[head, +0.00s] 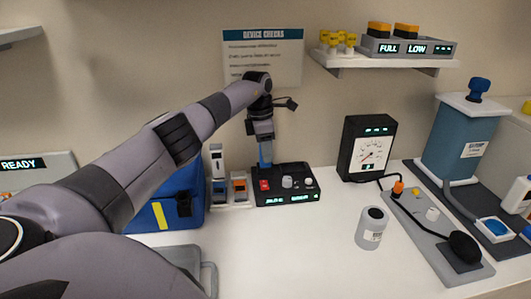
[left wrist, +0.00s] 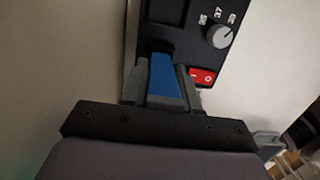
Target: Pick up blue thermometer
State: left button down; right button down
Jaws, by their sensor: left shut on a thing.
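The blue thermometer (head: 266,155) is a slim upright blue piece at the back left of the black device box (head: 288,199). My left gripper (head: 264,141) reaches down from above and is shut on its upper part. In the left wrist view the blue thermometer (left wrist: 167,82) lies between the two grey fingers of my left gripper (left wrist: 165,90), with the box's black panel beyond it. The fingers hide part of its sides. I cannot tell whether its lower end touches the box. My right gripper is not in view.
A red button (head: 265,185) and a grey knob (head: 287,182) sit on the box. Small devices with orange and blue parts (head: 239,187) and a blue bag (head: 180,205) stand left. The white table front is clear.

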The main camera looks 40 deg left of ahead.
pick_arm(q)
jog(key=shift+r, duration=0.1)
notch_tip(320, 180, up, 3)
jog(key=shift+r+b, duration=0.2)
jog(key=shift+b, duration=0.25)
jog(key=s+d+b, duration=0.4)
jog(key=s+d, duration=0.7)
jog(key=d, duration=0.3)
jog(key=p, duration=0.4)
send_near(266, 165)
jog(key=s+d, duration=0.4)
jog(key=a+f, duration=0.1)
jog(key=a, duration=0.2)
jog(key=a+f+p, duration=0.1)
jog(key=a+f, duration=0.1)
jog(key=a, duration=0.1)
jog(key=a+f+p, duration=0.1)
jog(key=a+f, duration=0.1)
jog(key=a, duration=0.2)
jog(key=shift+w, duration=0.1)
jog(key=shift+f+b, duration=0.4)
jog(key=shift+f, duration=1.2)
dwell(0.5)
